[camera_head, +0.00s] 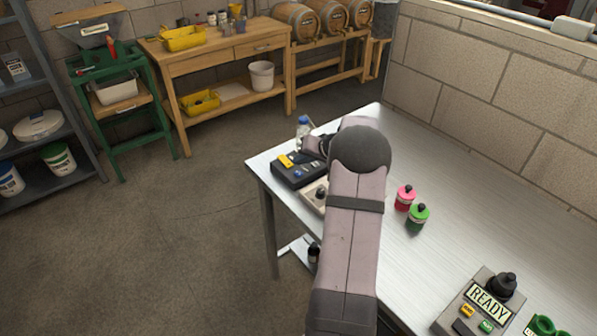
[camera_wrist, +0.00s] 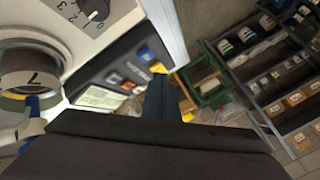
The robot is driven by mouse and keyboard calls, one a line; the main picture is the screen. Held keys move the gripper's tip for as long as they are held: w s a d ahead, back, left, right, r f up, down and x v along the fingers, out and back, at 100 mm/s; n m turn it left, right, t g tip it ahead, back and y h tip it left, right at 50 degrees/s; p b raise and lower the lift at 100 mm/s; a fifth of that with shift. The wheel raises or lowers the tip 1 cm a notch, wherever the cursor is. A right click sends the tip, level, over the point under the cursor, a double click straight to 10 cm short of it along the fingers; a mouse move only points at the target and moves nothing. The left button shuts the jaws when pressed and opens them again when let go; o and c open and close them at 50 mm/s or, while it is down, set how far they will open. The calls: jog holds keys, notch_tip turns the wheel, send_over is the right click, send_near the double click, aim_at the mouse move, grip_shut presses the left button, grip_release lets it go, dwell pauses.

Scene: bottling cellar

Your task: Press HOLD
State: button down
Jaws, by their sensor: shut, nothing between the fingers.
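A grey box with a READY display (camera_head: 488,305) stands at the table's lower right in the head view. It has a yellow button (camera_head: 467,310), a green button (camera_head: 487,326) and a black knob-like top; the button lettering is too small to read surely. A dark control box (camera_head: 292,176) lies at the table's far left corner, with yellow and blue parts on top. It also shows in the wrist view (camera_wrist: 112,78), with a pale label and a row of coloured buttons. My gripper (camera_wrist: 163,95) is shut and empty, beside or over this box; its tips are mostly hidden by my arm in the head view.
A pale dial box (camera_wrist: 85,22) is close by in the wrist view. A pink bottle (camera_head: 404,198) and a green bottle (camera_head: 417,218) stand right of my arm. A blue-capped bottle (camera_head: 303,128) stands behind the dark box. The table's right middle is clear.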

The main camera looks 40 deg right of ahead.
aim_at(301, 177)
jog(key=shift+r+p, duration=0.6)
jog(key=shift+r, duration=1.05)
jog(key=s+a+n+g+y, duration=0.1)
jog(key=s+a+n+g, duration=0.2)
jog(key=a, duration=1)
jog(key=s+a+n+g+y, duration=0.15)
jog(key=s+a, duration=0.45)
jog(key=a, duration=0.6)
jog(key=s+a+f+n+g+h, duration=0.1)
jog(key=s+a, duration=0.4)
jog(key=s, duration=0.5)
jog(key=s+a+f+n+g+h, duration=0.2)
jog(key=s+a, duration=0.3)
jog(key=s, duration=0.5)
jog(key=shift+s+g, duration=0.2)
jog(key=shift+g, duration=0.65)
jog(key=shift+h, duration=0.25)
